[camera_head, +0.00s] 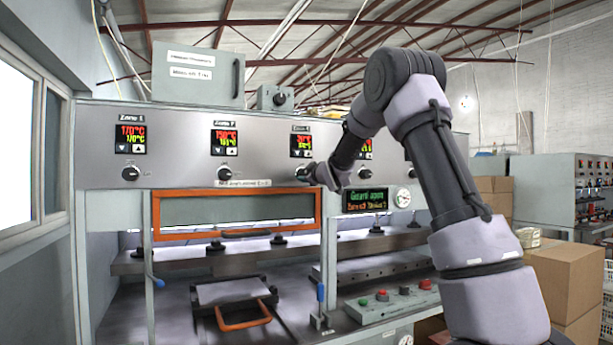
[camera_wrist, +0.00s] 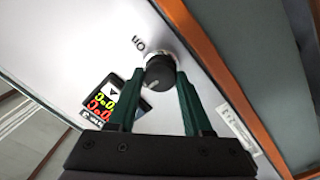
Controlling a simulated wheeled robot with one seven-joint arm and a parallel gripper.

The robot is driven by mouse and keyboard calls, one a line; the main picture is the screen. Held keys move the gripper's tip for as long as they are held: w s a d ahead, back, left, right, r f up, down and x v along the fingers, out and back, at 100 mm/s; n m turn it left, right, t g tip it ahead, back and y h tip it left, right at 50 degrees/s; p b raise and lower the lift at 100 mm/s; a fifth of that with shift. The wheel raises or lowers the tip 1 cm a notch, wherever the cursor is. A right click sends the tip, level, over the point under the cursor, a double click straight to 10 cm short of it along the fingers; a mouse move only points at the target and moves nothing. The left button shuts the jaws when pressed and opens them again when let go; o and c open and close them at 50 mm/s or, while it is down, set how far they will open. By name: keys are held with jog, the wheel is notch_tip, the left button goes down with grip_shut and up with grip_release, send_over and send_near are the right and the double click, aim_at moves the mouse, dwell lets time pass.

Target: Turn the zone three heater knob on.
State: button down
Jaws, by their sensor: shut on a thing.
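The zone three heater knob (camera_wrist: 160,66) is round and black on a pale panel. In the wrist view it sits between the two dark green fingers of my gripper (camera_wrist: 160,84), which is shut on it. A light mark on the knob face points toward the lower left of that view. The printed word "On" (camera_wrist: 138,43) is above and left of the knob. In the head view my gripper (camera_head: 308,174) is at the panel below the zone three display (camera_head: 301,146) and hides most of the knob.
Two other knobs (camera_head: 131,173) (camera_head: 226,173) and lit displays (camera_head: 130,138) line the panel to the left. Just below is an orange-framed guard (camera_head: 237,191). A sign (camera_head: 366,199) reading "Guard open" is to the right. A button box (camera_head: 392,301) stands lower down.

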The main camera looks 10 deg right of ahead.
jog(key=shift+d+m+g+y, duration=0.15)
jog(key=shift+m+g, duration=0.1)
jog(key=shift+m, duration=3.9)
jog(key=shift+a+m+g+y, duration=0.15)
jog(key=shift+m+g, duration=0.1)
jog(key=shift+m, duration=3.9)
jog(key=shift+d, duration=0.1)
jog(key=shift+c, duration=1.6)
grip_release()
